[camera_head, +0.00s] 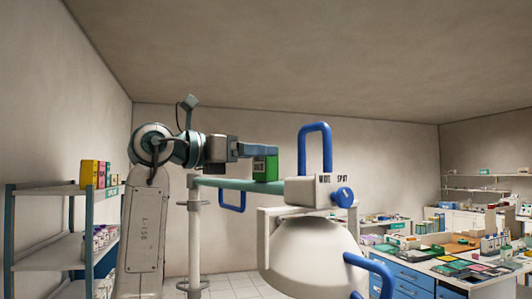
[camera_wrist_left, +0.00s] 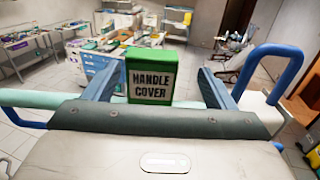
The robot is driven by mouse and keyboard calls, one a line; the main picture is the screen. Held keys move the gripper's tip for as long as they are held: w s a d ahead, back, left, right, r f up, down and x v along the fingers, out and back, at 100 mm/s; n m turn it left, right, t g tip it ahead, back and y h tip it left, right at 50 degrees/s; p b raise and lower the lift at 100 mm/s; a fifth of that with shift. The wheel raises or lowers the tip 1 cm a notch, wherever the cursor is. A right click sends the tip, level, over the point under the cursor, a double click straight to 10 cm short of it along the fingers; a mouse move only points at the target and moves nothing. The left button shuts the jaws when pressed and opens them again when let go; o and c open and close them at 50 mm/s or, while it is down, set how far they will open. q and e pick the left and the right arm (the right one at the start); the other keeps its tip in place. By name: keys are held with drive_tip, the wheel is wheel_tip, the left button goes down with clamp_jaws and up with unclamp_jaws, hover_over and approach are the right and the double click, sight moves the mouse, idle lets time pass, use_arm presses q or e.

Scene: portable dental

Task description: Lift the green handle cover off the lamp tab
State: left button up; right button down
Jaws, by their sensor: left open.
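The green handle cover (camera_head: 265,168) sits upright on the lamp's pale green arm (camera_head: 225,184), just left of the white lamp box. In the left wrist view the handle cover (camera_wrist_left: 151,76) shows its white label, reading HANDLE COVER. My left gripper (camera_head: 262,150) comes in from the left at the height of the cover. In the left wrist view its two blue-grey fingers (camera_wrist_left: 160,86) stand apart, one on each side of the cover, with a gap on the right. The lamp tab is hidden under the cover. My right gripper is not in view.
The lamp head (camera_head: 312,250) hangs right of the cover, with a tall blue handle (camera_head: 315,127) above it and a blue knob (camera_head: 345,197). A shelf rack (camera_head: 40,190) stands at left. A cluttered blue-drawer counter (camera_head: 420,277) is at right.

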use_arm(q)
drive_tip(key=p+x, duration=0.4)
drive_tip(key=x, duration=0.1)
drive_tip(key=shift+w, duration=0.35)
drive_tip(key=shift+w+d+f, duration=0.2)
drive_tip(key=shift+w+f, duration=0.05)
drive_tip(key=shift+w, duration=0.05)
drive_tip(key=shift+a, duration=0.1)
drive_tip(key=shift+c, duration=1.1)
drive_tip(key=shift+a, duration=0.1)
drive_tip(key=c, duration=0.7)
drive_tip(key=shift+s, duration=0.1)
drive_tip(key=shift+c, duration=0.6)
